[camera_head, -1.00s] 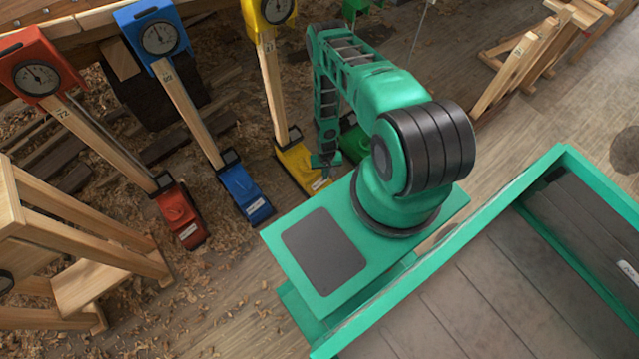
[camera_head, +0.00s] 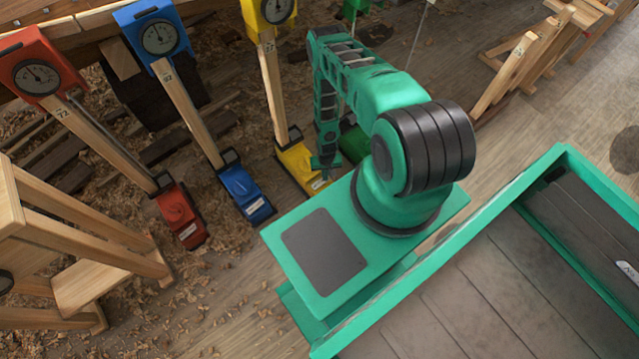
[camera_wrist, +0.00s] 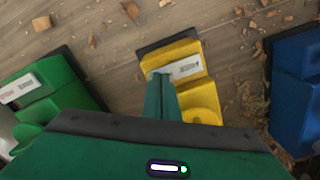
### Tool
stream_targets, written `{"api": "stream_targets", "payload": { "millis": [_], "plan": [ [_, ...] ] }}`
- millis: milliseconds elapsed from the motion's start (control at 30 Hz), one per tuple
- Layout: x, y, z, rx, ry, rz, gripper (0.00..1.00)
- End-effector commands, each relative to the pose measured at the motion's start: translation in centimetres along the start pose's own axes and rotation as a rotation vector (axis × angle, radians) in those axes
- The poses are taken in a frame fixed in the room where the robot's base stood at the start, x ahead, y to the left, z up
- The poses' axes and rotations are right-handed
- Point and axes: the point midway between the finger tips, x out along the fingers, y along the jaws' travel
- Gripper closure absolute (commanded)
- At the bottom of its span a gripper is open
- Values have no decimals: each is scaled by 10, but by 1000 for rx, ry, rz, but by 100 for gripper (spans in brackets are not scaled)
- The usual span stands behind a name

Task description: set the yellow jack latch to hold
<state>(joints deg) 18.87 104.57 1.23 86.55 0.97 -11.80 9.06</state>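The yellow jack (camera_head: 297,165) stands on the floor, with a wooden post marked 27 rising to a yellow dial head (camera_head: 268,14). In the wrist view its yellow base (camera_wrist: 188,87) shows a pale labelled plate (camera_wrist: 185,68) and a rounded yellow part (camera_wrist: 203,103). My gripper (camera_wrist: 160,78) looks shut, its narrow green fingers together over the left side of the yellow base, by the plate's left end. Nothing shows between the fingers. I cannot tell whether they touch the jack. The latch setting cannot be read; my gripper covers part of the base.
A blue jack (camera_head: 243,192) and a red jack (camera_head: 179,213) stand to the left. A green jack (camera_wrist: 47,93) stands on the yellow one's other side. A wooden trestle (camera_head: 80,245) is at lower left. Shavings litter the floor.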

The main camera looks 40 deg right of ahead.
Motion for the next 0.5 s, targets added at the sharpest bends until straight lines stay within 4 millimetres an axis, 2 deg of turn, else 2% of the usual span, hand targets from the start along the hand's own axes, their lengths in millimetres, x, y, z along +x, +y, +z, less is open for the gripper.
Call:
{"api": "stream_targets", "payload": {
  "millis": [333,500],
  "plan": [
    [3,0,0,0,-1,-1,100],
    [-6,0,0,0,0,0,100]
  ]
}}
